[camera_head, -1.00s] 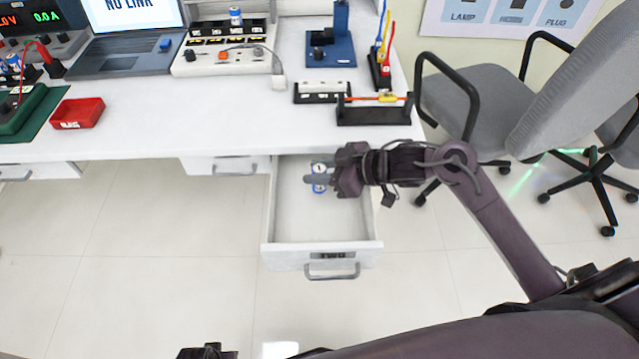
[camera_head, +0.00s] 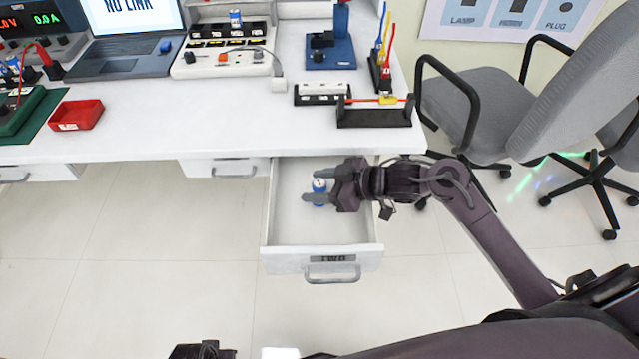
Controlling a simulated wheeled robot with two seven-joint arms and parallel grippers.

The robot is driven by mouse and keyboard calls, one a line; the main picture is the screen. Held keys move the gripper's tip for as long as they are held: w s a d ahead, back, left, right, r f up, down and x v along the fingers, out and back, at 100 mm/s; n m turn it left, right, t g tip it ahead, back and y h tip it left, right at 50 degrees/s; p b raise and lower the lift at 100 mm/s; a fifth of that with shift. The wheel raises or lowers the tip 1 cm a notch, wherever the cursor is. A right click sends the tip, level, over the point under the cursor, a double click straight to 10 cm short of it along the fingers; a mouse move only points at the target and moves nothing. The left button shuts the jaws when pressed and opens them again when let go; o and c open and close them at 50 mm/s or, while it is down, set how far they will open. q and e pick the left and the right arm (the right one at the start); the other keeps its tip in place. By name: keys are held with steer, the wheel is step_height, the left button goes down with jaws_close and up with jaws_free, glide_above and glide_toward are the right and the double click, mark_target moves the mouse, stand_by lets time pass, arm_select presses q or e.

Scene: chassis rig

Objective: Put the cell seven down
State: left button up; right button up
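Cell seven (camera_head: 319,186), a small blue and white cylinder, is upright inside the open drawer marked TWO (camera_head: 285,232). The number on it is too small to read surely. My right gripper (camera_head: 318,187) reaches into the drawer from the right. Its two fingers look spread apart, one on the far side of the cell and one on the near side. The near finger hides part of the cell, and its contact with the drawer floor is hard to see. Only a dark piece of my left gripper (camera_head: 204,350) shows at the bottom edge.
The white desk (camera_head: 200,115) lies behind the drawer. On it are a red tray (camera_head: 77,115), a laptop (camera_head: 130,55), a cell rack (camera_head: 228,50), a blue stand (camera_head: 331,50) and a black holder (camera_head: 374,116). Grey chairs (camera_head: 480,100) stand at the right. The drawer floor around the cell is clear.

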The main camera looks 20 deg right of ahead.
steer(key=shift+d+r, duration=0.1)
steer(key=shift+r, duration=0.15)
arm_select(q)
steer(key=f, duration=0.1)
steer(key=s+a+f+p, duration=0.1)
steer(key=f, duration=0.1)
steer(key=s+f+p, duration=0.1)
steer(key=f, duration=0.1)
steer(key=shift+a+f, duration=0.1)
steer(key=shift+a, duration=0.2)
arm_select(e)
steer(key=v, duration=1.1)
steer(key=shift+s+d, duration=0.3)
